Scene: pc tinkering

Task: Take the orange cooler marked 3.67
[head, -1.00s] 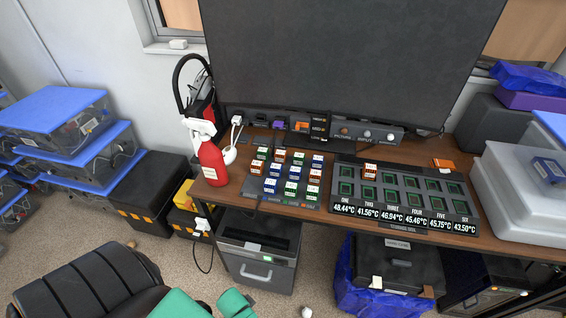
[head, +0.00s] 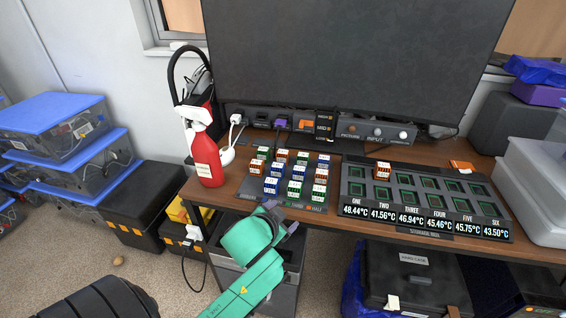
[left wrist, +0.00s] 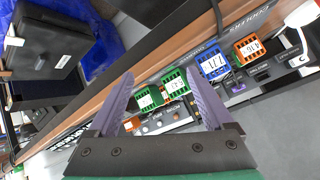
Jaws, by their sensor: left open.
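Several small orange coolers with white tops stand among green and blue ones on the dark tray (head: 312,209). A further orange cooler (head: 383,171) stands on the storage mat (head: 428,237). I cannot read 3.67 on any of them. My left gripper (head: 281,216) is open and empty at the tray's front edge. In the left wrist view, green coolers (left wrist: 175,84) show near its open fingers (left wrist: 160,74), with an orange cooler (left wrist: 249,48) farther right.
A red spray bottle (head: 208,160) stands left of the tray. A large monitor (head: 350,60) and a control strip (head: 376,131) are behind. Temperature readouts line the storage mat. A grey box (head: 530,200) stands at the table's right end.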

